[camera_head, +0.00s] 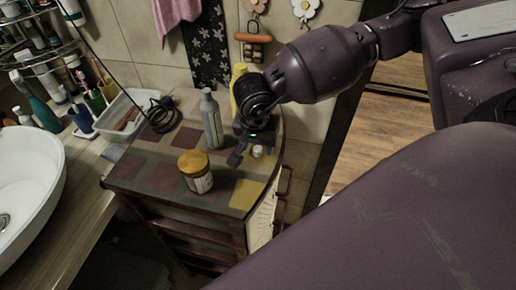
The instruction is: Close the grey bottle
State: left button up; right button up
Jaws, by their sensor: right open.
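The grey bottle (212,122) stands upright on the tiled top of a small cabinet (140,178). Its narrow neck points up; the picture is too small to tell whether a cap is on it. A small pale round piece, perhaps a cap (257,151), lies on the cabinet top to the right of the bottle. My right gripper (247,154) is open and points down close beside this small piece, right of the grey bottle and apart from it. Part of the gripper is hidden by its own wrist. My left gripper is not in view.
A jar with an orange-yellow lid (194,162) stands in front of the grey bottle. A yellow bottle (238,75) is partly hidden behind my right wrist. A black cable (163,113) lies at the back left. A white basin (28,185) and toiletries fill the left counter.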

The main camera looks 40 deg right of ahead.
jog(key=shift+w+d+f, duration=0.1)
jog(key=shift+f, duration=0.6)
jog(key=c, duration=1)
